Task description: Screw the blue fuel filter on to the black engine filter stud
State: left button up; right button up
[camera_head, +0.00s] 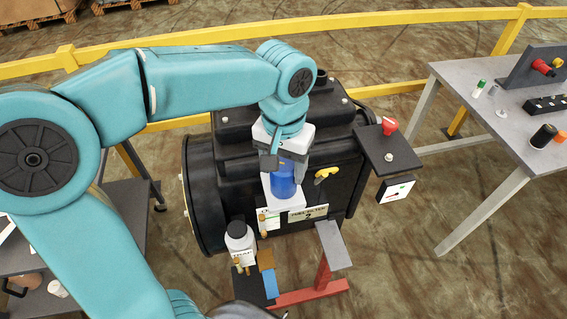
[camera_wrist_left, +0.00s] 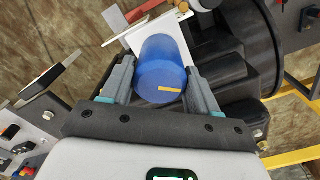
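The blue fuel filter (camera_head: 284,180) is a short cylinder at the front of the black engine (camera_head: 215,190), above a white block (camera_head: 287,203). In the left wrist view the filter (camera_wrist_left: 161,72) shows its round end with a yellow mark. My left gripper (camera_head: 284,165) has its fingers on both sides of the filter, and they appear to touch it. In the left wrist view the same gripper (camera_wrist_left: 160,85) frames the filter between grey fingers. The stud is hidden, so I cannot tell whether the filter is on it. My right gripper is not in view.
A yellow lever (camera_head: 325,174) is close right of the filter. A red knob (camera_head: 389,126) stands on a plate at the engine's right. A white bottle (camera_head: 240,244) is below left. A grey table (camera_head: 470,140) with parts is far right, and yellow rails (camera_head: 180,38) run behind.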

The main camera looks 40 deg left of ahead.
pick_arm(q)
jog(key=shift+c, duration=0.6)
jog(key=m, duration=0.4)
jog(key=shift+p, duration=0.35)
jog(key=shift+m, duration=0.6)
jog(key=m, duration=0.2)
jog(key=shift+m+p, duration=0.3)
jog(key=m, duration=0.2)
jog(key=shift+f+m, duration=0.15)
jog(key=shift+m, duration=0.15)
